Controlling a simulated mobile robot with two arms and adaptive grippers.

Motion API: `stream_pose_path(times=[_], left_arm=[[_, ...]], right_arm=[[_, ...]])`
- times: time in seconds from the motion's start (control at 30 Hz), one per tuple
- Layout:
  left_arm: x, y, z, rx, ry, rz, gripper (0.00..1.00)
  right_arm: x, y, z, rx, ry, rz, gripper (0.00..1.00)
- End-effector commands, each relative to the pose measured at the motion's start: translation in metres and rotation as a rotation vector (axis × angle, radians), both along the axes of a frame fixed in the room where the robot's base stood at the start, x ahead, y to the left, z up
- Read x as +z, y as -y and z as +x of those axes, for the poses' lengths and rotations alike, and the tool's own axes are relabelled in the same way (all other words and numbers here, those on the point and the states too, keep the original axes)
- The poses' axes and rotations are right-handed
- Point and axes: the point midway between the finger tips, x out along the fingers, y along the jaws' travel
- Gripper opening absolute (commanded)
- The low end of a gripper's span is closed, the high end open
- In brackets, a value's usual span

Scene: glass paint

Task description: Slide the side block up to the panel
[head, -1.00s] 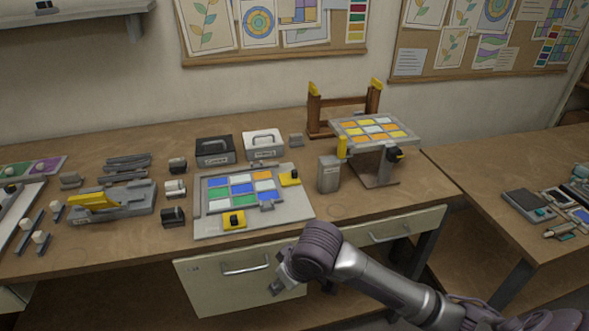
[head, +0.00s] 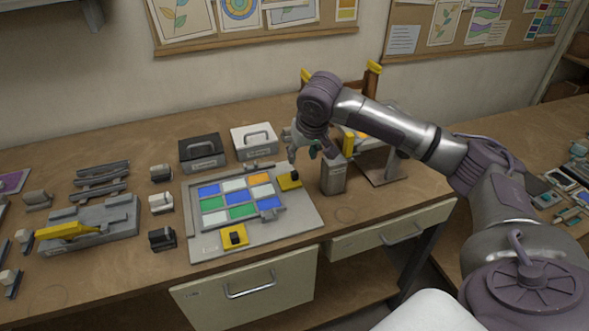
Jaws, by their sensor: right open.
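The panel (head: 239,198) of blue, green, white and orange glass tiles lies on a grey board (head: 300,220). A yellow block with a black knob (head: 289,181), seemingly the side block, sits at the panel's right side; I cannot tell if it touches the panel. Another yellow block with a black knob (head: 233,237) sits in front of the panel, apart from it. My right gripper (head: 301,158) is open, just above and behind the right-hand yellow block, pointing down. Nothing shows between its fingers. My left gripper is not in view.
A grey canister (head: 333,176) stands right of the board, close to my right gripper. A white case (head: 254,141) and a black case (head: 202,152) stand behind the board. My right arm partly hides a raised stand (head: 385,165). The table in front of the canister is clear.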

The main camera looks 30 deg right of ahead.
Motion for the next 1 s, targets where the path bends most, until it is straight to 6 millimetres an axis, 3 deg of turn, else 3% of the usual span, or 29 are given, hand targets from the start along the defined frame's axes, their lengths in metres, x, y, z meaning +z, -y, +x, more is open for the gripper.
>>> stream_pose_path(times=[0.1, 0.17, 0.5, 0.93, 1.0], left_arm=[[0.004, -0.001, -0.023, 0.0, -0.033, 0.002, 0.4], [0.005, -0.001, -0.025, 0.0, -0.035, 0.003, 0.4], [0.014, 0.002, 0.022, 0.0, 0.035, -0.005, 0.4], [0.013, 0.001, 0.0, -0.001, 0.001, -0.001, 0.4], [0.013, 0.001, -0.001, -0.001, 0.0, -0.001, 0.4]], right_arm=[[-0.025, 0.002, 0.009, -0.001, -0.005, -0.001, 0.46], [-0.037, 0.003, 0.015, 0.0, -0.005, 0.0, 0.46], [-0.088, 0.008, 0.036, 0.002, -0.001, -0.001, 0.46], [-0.098, 0.009, 0.04, 0.004, 0.0, -0.002, 0.46], [-0.098, 0.009, 0.039, 0.004, 0.0, -0.002, 0.34]])
